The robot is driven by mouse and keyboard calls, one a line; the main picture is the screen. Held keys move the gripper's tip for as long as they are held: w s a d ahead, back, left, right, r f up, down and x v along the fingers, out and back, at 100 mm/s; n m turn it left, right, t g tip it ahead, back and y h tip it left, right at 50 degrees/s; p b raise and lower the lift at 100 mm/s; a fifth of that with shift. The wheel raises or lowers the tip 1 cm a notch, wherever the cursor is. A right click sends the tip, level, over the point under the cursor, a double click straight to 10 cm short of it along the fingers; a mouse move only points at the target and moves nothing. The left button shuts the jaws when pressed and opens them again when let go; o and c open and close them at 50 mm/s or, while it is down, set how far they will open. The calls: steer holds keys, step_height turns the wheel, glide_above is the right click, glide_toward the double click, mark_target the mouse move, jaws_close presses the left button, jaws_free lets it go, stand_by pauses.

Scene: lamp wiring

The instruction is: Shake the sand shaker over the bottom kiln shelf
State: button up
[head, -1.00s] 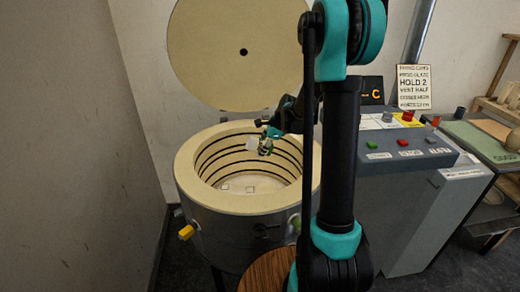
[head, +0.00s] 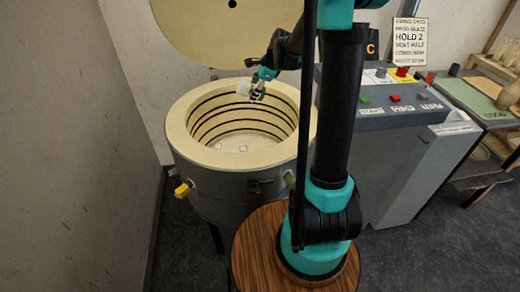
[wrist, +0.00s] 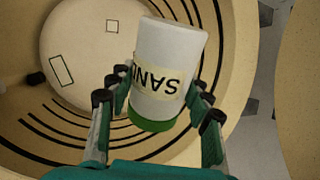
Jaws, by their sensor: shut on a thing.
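The sand shaker (wrist: 170,65) is a white cylinder with a green end and a "SAND" label that reads upside down in the wrist view. In the head view the shaker (head: 243,87) is small, above the kiln opening near its back rim. My gripper (wrist: 155,98) is shut on it, with fingers on both sides; it also shows in the head view (head: 258,88). The bottom kiln shelf (wrist: 85,50) is a pale round disc deep in the kiln, with a square and a rectangle outlined on it. In the head view the shelf (head: 222,148) is partly hidden by the front wall.
The round kiln (head: 185,150) has a thick cream rim and dark grooves inside; its lid (head: 200,30) stands open behind. A control console (head: 385,115) is at right, a worktable (head: 465,98) beyond it. A grey wall is close on the left.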

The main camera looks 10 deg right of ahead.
steer(key=shift+r, duration=2.8)
